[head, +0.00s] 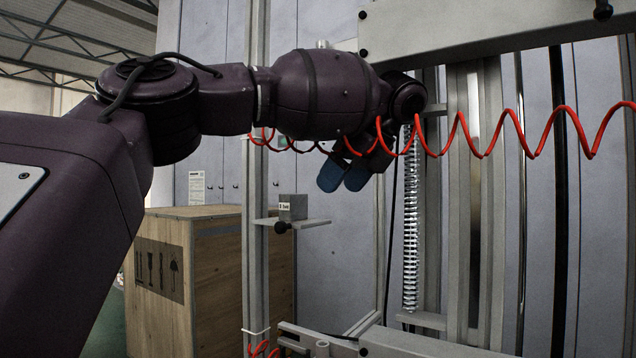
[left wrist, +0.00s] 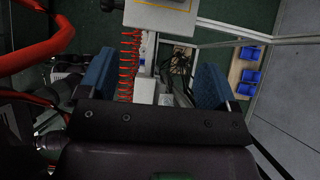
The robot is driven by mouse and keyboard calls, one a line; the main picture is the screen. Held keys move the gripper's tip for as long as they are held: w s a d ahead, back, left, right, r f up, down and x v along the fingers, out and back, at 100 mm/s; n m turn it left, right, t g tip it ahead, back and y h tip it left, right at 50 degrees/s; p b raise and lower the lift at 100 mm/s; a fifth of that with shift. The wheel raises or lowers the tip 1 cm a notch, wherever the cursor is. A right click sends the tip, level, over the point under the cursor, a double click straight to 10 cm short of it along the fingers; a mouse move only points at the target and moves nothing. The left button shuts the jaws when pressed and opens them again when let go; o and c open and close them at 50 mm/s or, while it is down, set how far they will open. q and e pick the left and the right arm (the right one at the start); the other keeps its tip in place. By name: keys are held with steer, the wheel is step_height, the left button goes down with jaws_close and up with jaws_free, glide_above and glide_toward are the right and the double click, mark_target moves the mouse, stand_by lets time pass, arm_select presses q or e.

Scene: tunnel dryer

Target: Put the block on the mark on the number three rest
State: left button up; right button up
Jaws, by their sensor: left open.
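A small grey block (head: 298,206) stands on a little grey shelf-like rest (head: 308,224) fixed to an upright post. A small pale label shows at the block's left side, too small to read surely. A black knob (head: 281,227) sits at the rest's front. My left gripper (head: 345,180), with blue fingertips, is above and to the right of the block, apart from it. In the left wrist view the left gripper (left wrist: 153,82) is open, with nothing held between its fingers. A light plate with a yellow line (left wrist: 160,20) lies beyond the fingertips at the top edge.
A red coiled hose (head: 485,152) hangs across the front of the machine frame. A wooden crate (head: 215,285) stands below left, behind the post (head: 256,265). A metal beam (head: 480,30) runs above right. Blue bins (left wrist: 250,80) show in the left wrist view.

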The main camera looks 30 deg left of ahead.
arm_select(q)
steer(key=d, duration=0.3)
steer(key=shift+s+d, duration=0.15)
stand_by(0.5)
